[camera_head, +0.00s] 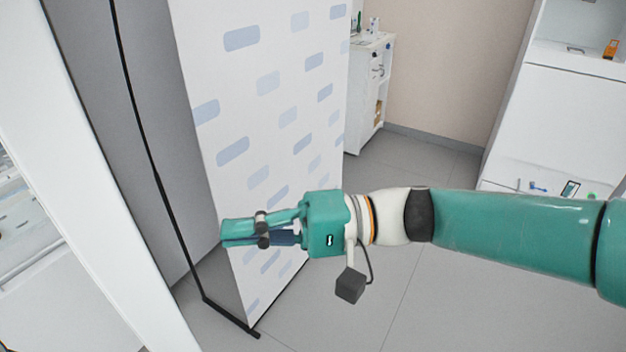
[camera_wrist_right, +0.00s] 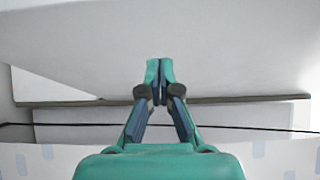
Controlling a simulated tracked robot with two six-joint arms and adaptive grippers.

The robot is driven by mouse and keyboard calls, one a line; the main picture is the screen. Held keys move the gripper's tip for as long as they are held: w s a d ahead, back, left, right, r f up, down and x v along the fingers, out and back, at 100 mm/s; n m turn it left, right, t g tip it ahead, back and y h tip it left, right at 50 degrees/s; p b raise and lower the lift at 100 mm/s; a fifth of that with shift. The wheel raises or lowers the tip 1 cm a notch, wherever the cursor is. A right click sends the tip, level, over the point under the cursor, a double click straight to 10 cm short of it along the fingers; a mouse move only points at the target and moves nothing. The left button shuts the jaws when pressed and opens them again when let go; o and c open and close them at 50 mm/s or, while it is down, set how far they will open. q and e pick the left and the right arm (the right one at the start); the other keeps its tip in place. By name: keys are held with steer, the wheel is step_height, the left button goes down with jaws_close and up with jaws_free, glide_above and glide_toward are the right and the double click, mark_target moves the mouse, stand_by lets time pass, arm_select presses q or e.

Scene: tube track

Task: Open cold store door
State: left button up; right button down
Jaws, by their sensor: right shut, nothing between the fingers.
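The cold store door (camera_head: 268,130) is a tall white panel with pale blue dashes, and it stands ajar in the head view. Its grey edge side (camera_head: 160,150) and a black seal line face left, toward a white frame (camera_head: 95,190). My right gripper (camera_head: 224,232) is shut and empty. Its fingers lie across the lower part of the door, their tips at the door's left edge; contact cannot be told. In the right wrist view the shut fingertips (camera_wrist_right: 159,66) point past the patterned face toward a plain pale surface (camera_wrist_right: 230,45). My left gripper is out of view.
Shelving or trays (camera_head: 20,225) show beyond the frame at far left. A white cabinet (camera_head: 368,95) with small items stands behind the door. A white bench unit (camera_head: 540,110) is at the right. Grey floor (camera_head: 425,160) lies open between them.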

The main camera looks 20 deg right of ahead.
steer(key=shift+d, duration=0.1)
steer(key=s+d+b, duration=0.2)
steer(key=d, duration=1)
steer(key=shift+s+d+b, duration=0.15)
steer(key=shift+d+b, duration=0.2)
steer(key=shift+d, duration=0.05)
steer(key=shift+a, duration=0.1)
